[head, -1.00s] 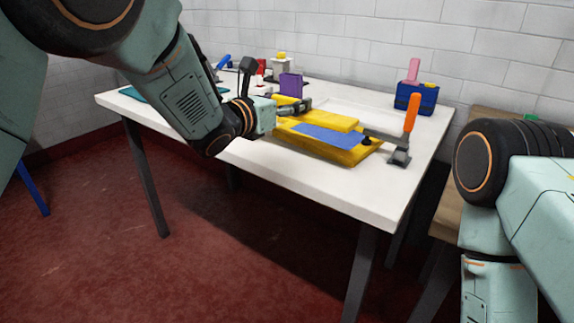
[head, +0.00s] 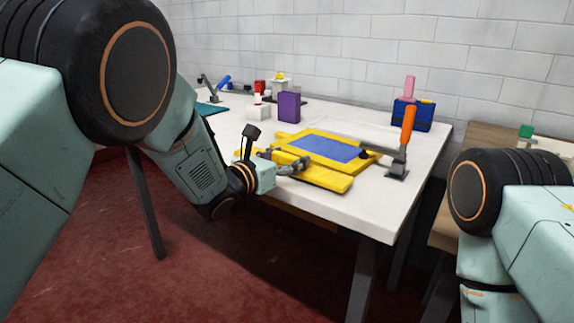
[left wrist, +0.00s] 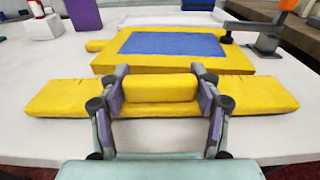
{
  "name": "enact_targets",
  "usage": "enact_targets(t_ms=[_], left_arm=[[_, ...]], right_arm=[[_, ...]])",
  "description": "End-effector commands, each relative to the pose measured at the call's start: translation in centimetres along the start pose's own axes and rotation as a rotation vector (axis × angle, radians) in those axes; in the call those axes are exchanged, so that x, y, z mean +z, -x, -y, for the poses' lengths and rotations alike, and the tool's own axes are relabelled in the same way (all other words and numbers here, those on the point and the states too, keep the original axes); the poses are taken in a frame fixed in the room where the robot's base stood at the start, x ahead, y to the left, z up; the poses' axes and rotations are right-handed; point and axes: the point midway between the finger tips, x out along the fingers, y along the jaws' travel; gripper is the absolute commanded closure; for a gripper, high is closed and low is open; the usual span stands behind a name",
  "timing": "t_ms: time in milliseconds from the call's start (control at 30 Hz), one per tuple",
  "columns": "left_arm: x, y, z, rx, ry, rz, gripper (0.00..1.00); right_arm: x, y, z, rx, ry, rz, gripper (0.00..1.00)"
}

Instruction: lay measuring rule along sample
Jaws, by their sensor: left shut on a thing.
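The measuring rule appears to be the long yellow bar (head: 325,179) with a raised block grip in its middle. My left gripper (head: 297,166) is shut on that grip, its fingers on either side of the block in the left wrist view (left wrist: 160,88). The sample is a blue rectangle (head: 325,149) on a yellow board (head: 288,139). The bar lies in front of the board's near edge, roughly parallel to it, and leaves the blue face uncovered. I cannot tell whether the bar touches the table. My right gripper is out of view.
A toggle clamp with an orange handle (head: 407,125) stands at the board's right end, its arm reaching over the board. A purple block (head: 289,107) and a blue bin (head: 412,115) stand farther back. The white table (head: 375,215) is clear at front right.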

Motion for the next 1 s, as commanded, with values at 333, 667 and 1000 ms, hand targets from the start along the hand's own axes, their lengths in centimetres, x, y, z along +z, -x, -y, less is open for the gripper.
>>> enact_targets(t_ms=[333, 667, 1000], left_arm=[[-0.5, 0.0, 0.11, 0.001, -0.001, 0.003, 0.78], [-0.76, 0.0, 0.11, 0.001, 0.0, 0.001, 0.19], [-0.74, -0.01, 0.11, 0.001, 0.0, 0.001, 0.13]], right_arm=[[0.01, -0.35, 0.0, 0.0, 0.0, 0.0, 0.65], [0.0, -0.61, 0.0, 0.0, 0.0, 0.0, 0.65], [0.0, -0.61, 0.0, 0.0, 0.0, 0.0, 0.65]])
